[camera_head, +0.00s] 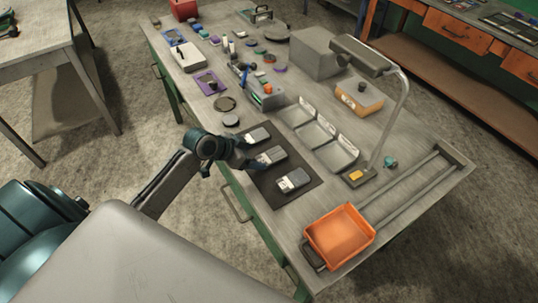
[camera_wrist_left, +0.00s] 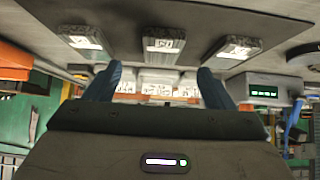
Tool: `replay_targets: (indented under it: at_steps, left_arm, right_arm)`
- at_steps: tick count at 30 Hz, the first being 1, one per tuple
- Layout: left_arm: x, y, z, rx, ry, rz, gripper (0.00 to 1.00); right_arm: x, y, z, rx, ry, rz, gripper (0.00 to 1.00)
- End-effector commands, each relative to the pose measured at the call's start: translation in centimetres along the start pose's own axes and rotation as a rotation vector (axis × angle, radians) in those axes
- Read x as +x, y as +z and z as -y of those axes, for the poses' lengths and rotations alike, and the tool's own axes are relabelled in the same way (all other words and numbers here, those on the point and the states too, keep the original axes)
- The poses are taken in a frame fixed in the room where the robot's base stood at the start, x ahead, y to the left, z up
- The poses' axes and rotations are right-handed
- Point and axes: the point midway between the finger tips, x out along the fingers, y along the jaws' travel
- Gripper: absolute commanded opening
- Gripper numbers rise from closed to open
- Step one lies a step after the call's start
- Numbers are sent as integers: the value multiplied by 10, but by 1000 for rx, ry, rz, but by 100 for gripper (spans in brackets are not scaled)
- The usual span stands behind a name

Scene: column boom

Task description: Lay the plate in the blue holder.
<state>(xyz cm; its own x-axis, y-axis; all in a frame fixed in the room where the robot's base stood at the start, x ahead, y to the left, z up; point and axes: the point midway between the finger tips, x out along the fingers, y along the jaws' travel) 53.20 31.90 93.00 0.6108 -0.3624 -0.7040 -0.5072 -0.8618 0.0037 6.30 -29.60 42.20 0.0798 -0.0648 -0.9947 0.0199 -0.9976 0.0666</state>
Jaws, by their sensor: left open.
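My left gripper (camera_head: 246,160) is over the near edge of the dark mat (camera_head: 300,194), close to the grey blocks on it. In the left wrist view its two blue fingers (camera_wrist_left: 157,82) are apart, with nothing seen between them. A blue square holder (camera_head: 173,37) lies at the far left end of the bench, well away from the gripper. I cannot tell which thing is the plate; a dark round disc (camera_head: 225,103) and a grey round disc (camera_head: 231,120) lie left of the mat. My right gripper is not in view.
Grey labelled blocks (camera_head: 293,181) lie on the mat. Clear trays (camera_head: 336,155), a lamp (camera_head: 362,56) and an orange bin (camera_head: 339,237) stand beyond and right. A purple square (camera_head: 211,83) and many small objects crowd the left half.

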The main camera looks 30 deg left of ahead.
Motion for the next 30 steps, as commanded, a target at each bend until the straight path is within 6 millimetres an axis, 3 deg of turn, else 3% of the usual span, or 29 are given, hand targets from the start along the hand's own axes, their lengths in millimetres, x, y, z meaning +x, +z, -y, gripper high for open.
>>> replay_targets:
  at_steps: [4, 12, 21, 29, 30]
  left_arm:
    - [15, -2, 0, -3, 1, -2, 76]
    - [33, -7, 2, -5, 1, 0, 76]
    - [68, -7, 6, -1, -1, -1, 76]
    - [72, -6, 6, 1, -1, 0, 76]
    - [72, -6, 6, 0, -1, 0, 72]
  right_arm:
    - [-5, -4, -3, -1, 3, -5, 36]
    - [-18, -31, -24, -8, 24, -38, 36]
    - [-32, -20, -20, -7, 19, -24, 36]
    - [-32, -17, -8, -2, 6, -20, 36]
    - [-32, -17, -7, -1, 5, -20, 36]
